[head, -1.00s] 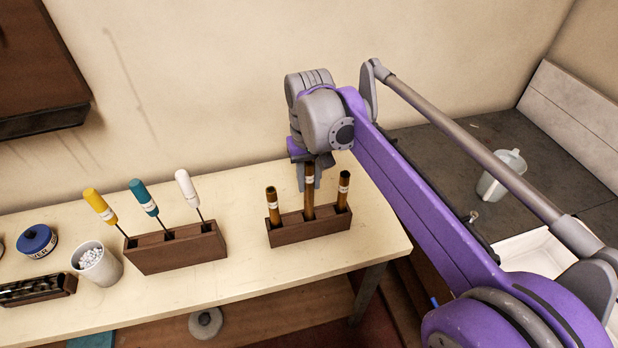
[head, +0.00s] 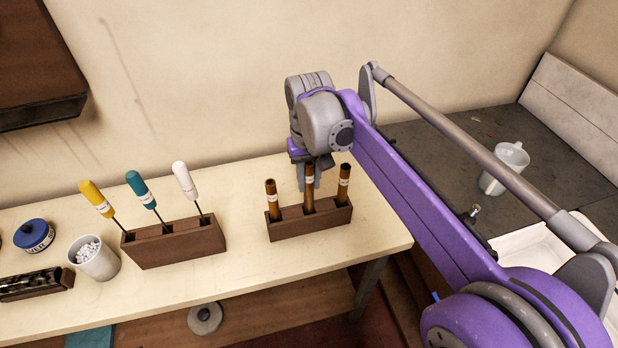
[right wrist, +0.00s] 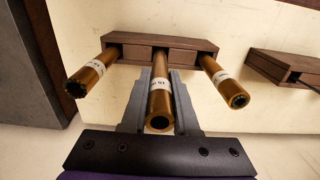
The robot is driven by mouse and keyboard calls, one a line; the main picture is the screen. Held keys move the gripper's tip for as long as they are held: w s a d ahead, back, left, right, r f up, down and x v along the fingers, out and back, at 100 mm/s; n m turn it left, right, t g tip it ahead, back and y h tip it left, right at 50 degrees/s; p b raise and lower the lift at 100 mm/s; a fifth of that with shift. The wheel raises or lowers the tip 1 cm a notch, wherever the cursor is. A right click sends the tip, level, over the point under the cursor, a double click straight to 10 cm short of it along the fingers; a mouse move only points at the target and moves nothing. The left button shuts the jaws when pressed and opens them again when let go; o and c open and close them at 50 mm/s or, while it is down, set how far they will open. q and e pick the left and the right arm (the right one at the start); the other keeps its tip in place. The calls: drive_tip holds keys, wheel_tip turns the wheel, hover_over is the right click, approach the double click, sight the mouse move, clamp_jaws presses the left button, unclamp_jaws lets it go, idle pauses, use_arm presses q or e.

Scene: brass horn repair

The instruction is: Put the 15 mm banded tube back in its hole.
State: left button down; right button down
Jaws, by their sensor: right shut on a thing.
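A dark wooden rack (head: 312,226) stands on the bench with three brown tubes upright at it. My right gripper (head: 309,182) is shut on the middle tube (head: 310,176), holding it from behind. In the right wrist view the gripper's fingers (right wrist: 160,100) flank this tube (right wrist: 160,100), whose white band shows a partly readable "15". Its lower end meets the rack's middle hole and seems to be inside; how deep is hidden. The left tube (head: 271,200) and right tube (head: 344,184), also white-banded, sit in the outer holes. My left gripper is out of view.
To the left stands a wooden holder (head: 175,246) with yellow, teal and white-handled tools. A white cup (head: 95,261) and a blue-lidded jar (head: 34,236) are farther left. The bench ends just right of the rack. Bare bench lies in front.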

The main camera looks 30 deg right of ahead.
sight(309, 190)
drive_tip(key=shift+f+b, duration=0.85)
drive_tip(key=shift+f, duration=0.85)
drive_tip(key=c, duration=0.6)
unclamp_jaws()
wheel_tip(309, 190, up, 11)
drive_tip(key=p, duration=0.1)
drive_tip(key=shift+f, duration=0.1)
drive_tip(key=s+a+f+n+t, duration=0.1)
drive_tip(key=s+a+f+t, duration=0.1)
drive_tip(key=s+f, duration=0.5)
drive_tip(key=s+a+f+n+t+p, duration=0.1)
drive_tip(key=s+a+f+t, duration=0.2)
drive_tip(key=s+f, duration=0.5)
drive_tip(key=shift+s+a+f+n, duration=0.25)
drive_tip(key=shift+a+f, duration=0.6)
drive_tip(key=shift+f, duration=1.2)
